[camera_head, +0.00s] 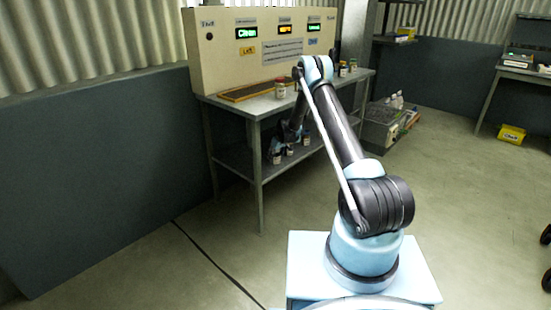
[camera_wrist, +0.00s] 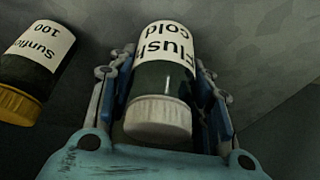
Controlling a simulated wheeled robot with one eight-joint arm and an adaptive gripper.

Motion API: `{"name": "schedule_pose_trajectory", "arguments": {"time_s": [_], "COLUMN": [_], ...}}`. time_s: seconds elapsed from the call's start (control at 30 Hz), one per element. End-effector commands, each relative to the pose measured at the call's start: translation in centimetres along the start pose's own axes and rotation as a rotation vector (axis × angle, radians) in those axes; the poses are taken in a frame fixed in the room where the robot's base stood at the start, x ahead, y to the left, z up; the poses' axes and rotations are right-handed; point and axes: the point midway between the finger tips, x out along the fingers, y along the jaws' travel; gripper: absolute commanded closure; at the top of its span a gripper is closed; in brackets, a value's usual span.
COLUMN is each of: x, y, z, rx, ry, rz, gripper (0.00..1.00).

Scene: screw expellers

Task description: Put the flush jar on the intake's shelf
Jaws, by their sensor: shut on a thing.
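The flush jar (camera_wrist: 158,110) is a dark jar with a pale grey lid and a white label reading "Flush cold", upside down in the wrist view. My gripper (camera_wrist: 160,66) is shut on it, with a finger on each side of the jar. In the head view my gripper (camera_head: 291,134) is low beside the bench, near its lower shelf (camera_head: 236,159), and partly hidden by my arm. I cannot single out the flush jar there. No shelf can be clearly told as the intake's.
Several small jars (camera_head: 277,157) stand on the lower shelf. The benchtop (camera_head: 262,104) holds a brown tray (camera_head: 246,93) and jars, before a panel (camera_head: 222,60) with lit displays.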

Motion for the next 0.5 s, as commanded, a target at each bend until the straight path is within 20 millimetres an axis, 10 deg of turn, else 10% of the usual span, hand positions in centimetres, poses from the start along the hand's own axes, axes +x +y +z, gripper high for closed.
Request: {"name": "schedule_pose_trajectory", "arguments": {"time_s": [0.1,0.13,0.2,0.5], "x": [0.15,0.15,0.14,0.13], "y": [-0.01,-0.01,-0.02,-0.02], "z": [0.05,0.06,0.05,0.04], "rx": [0.000,0.000,0.000,0.000], "ry": [0.000,0.000,0.000,0.000], "rz": [0.000,0.000,0.000,0.000], "gripper": [0.91,0.50,0.35,0.35]}}
